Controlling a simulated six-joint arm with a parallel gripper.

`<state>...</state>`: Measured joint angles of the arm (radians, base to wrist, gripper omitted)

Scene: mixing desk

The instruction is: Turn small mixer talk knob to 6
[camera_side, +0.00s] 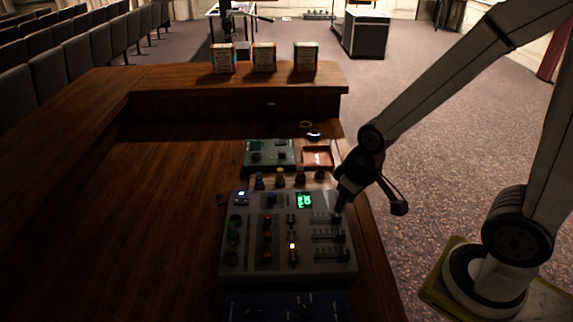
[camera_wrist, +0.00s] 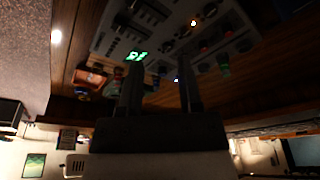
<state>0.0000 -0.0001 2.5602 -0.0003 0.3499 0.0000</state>
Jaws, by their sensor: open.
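A grey mixer (camera_side: 262,262) with knobs, sliders, a green display (camera_side: 304,200) and an orange light lies on the wooden desk. Behind it is a smaller green device (camera_side: 258,146) with dark knobs; a blue device (camera_side: 240,309) is cut off at the bottom edge. No "talk" label is readable, so I cannot tell which knob is the talk knob. My gripper (camera_side: 341,207) is at the grey mixer's right side near the sliders; contact is unclear. In the wrist view my open gripper (camera_wrist: 160,88) has nothing visible between its fingers, and the mixer (camera_wrist: 165,28) appears inverted beyond.
Several small coloured pieces (camera_side: 280,178) stand between the grey mixer and the green device. An orange-red tray (camera_side: 318,148) lies beside the green device. Three small boxes (camera_side: 264,57) stand on the raised back ledge. The desk's left part (camera_side: 160,215) is clear.

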